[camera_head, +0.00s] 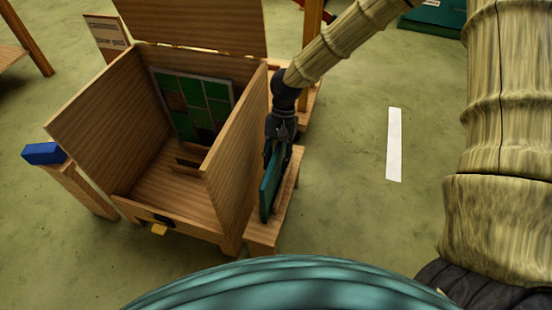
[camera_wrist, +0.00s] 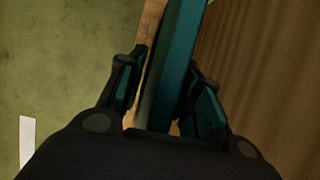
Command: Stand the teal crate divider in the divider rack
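The teal crate divider (camera_head: 267,190) is a thin board standing on edge, slightly tilted, over a low wooden stand (camera_head: 264,235) beside the crate. This stand may be the divider rack; I cannot tell whether the divider's lower edge sits in a slot. My gripper (camera_head: 274,150) points down at the divider's far end. In the wrist view the divider (camera_wrist: 183,60) runs between the two fingers of my gripper (camera_wrist: 165,80). A strip of wood shows between the left finger and the divider, so the fingers look open around it. The right finger is close to it; contact is unclear.
An open wooden crate (camera_head: 225,185) stands just left of the stand, its wall close to my gripper. A leaded panel (camera_head: 190,105) with green panes leans inside. A blue block (camera_head: 44,153) rests on a post. A white strip (camera_head: 394,145) lies on clear floor at right.

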